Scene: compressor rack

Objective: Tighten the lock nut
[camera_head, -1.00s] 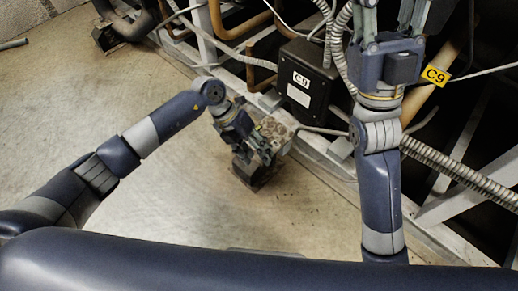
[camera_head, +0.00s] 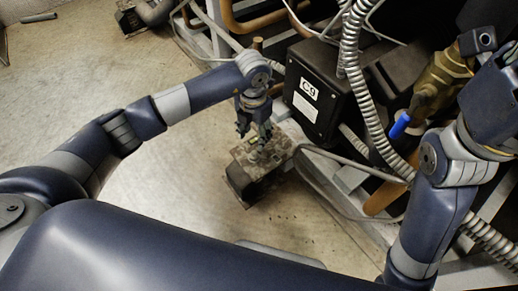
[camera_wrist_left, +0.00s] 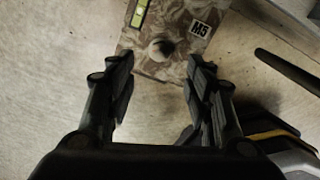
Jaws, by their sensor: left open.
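A mottled, worn metal mount (camera_head: 245,160) stands on the floor beside the rack frame. In the left wrist view its top plate (camera_wrist_left: 150,70) carries an M5 label (camera_wrist_left: 200,29), a small yellow-green level vial (camera_wrist_left: 140,14) and a round metal piece (camera_wrist_left: 163,48). This piece may be the lock nut or stud end; its shape is unclear. My left gripper (camera_head: 256,133) is above the mount, pointing down. In the wrist view its fingers (camera_wrist_left: 158,88) are open and empty, with the round piece beyond and between their tips.
A black C9 box (camera_head: 320,92) stands close to the right of my left gripper. A corrugated conduit (camera_head: 362,100) runs down beside it. A brass-coloured valve with a blue handle (camera_head: 400,124) is near my right arm. Open floor (camera_head: 130,70) lies to the left.

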